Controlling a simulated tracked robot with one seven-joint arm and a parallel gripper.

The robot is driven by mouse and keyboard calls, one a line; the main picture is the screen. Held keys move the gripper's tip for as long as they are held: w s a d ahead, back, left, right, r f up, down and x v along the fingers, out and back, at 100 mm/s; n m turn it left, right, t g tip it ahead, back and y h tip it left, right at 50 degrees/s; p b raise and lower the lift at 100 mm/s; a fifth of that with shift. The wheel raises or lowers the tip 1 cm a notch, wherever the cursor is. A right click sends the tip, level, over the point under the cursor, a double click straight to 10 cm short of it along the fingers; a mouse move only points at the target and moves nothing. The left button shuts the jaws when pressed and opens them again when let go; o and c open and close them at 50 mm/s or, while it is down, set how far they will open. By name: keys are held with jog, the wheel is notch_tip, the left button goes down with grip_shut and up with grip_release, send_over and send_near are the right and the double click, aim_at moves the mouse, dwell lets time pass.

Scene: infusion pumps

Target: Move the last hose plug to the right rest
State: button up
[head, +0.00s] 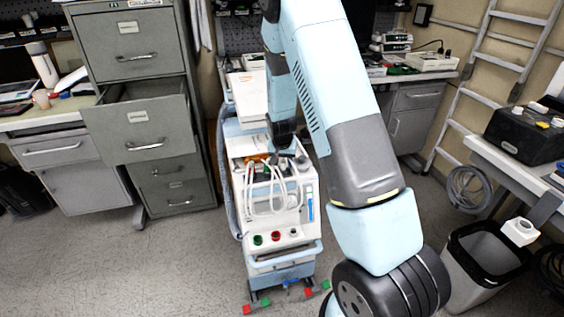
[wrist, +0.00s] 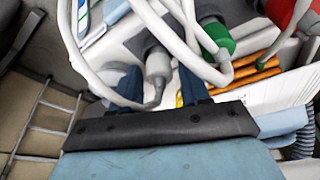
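A pump cart (head: 238,205) stands in the middle of the head view, with white hoses (head: 262,200) looping over its front. My gripper (head: 283,140) is over the cart's top and partly hidden by my arm. In the wrist view, my gripper (wrist: 162,90) has its two dark blue fingers apart. A grey hose plug (wrist: 158,66) shows between the fingers, with gaps seeming to show at its sides. A green plug (wrist: 217,42) and a red plug (wrist: 284,10) lie to the right of it. I cannot make out the right rest.
Green (head: 257,240) and red (head: 275,236) round fittings sit on the cart's lower front. Orange ribs (wrist: 255,72) lie near the plugs. A cabinet with an open drawer (head: 150,125) stands left. A bin (head: 480,265) stands right. The floor at front left is clear.

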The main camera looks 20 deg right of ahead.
jog(key=shift+o, duration=1)
jog(key=shift+r, duration=0.15)
jog(key=s+r+n+y, duration=0.1)
jog(key=s+r, duration=0.5)
jog(key=r, duration=0.4)
jog(key=s+r+t, duration=0.1)
jog(key=s+r, duration=0.4)
jog(key=r, duration=0.4)
jog(key=s+r+n+y, duration=0.1)
jog(key=s+r, duration=0.5)
jog(key=r, duration=0.4)
jog(key=s+r+n, duration=0.1)
jog(key=s+r, duration=0.1)
jog(key=s, duration=0.4)
jog(key=s+r+t, duration=0.1)
jog(key=s+r, duration=0.2)
jog(key=s, duration=0.4)
jog(key=s+r+n, duration=0.1)
jog(key=s+r, duration=0.1)
jog(key=s, duration=0.5)
jog(key=shift+a+r+n+h, duration=0.3)
jog(key=shift+r, duration=0.1)
jog(key=shift+c, duration=0.2)
